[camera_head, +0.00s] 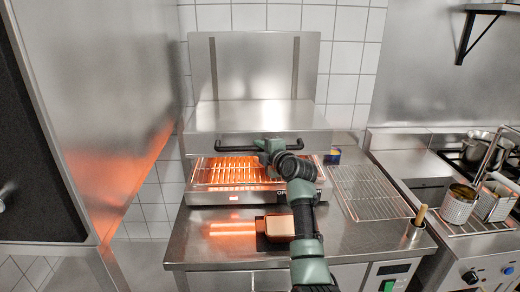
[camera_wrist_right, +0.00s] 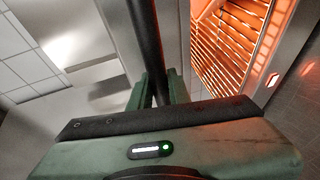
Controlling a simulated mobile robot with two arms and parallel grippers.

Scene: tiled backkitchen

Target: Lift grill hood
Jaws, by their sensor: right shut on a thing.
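The grill hood (camera_head: 258,116) is a steel box cover above the glowing orange grill rack (camera_head: 232,172). A gap shows between the hood and the grill base. A black bar handle (camera_head: 228,147) runs along the hood's front edge. My right gripper (camera_head: 268,148) is at the handle, right of its middle, shut on it. In the right wrist view the dark handle bar (camera_wrist_right: 146,45) passes between the green fingers (camera_wrist_right: 158,88), and the glowing rack (camera_wrist_right: 232,40) shows at the upper right. My left gripper is not in view.
A wooden-looking block (camera_head: 278,227) sits on the steel counter (camera_head: 190,245) below the grill. A wire rack (camera_head: 370,192) and a small pot with a brush handle (camera_head: 416,228) are at its right. A large steel panel (camera_head: 100,80) stands close at left.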

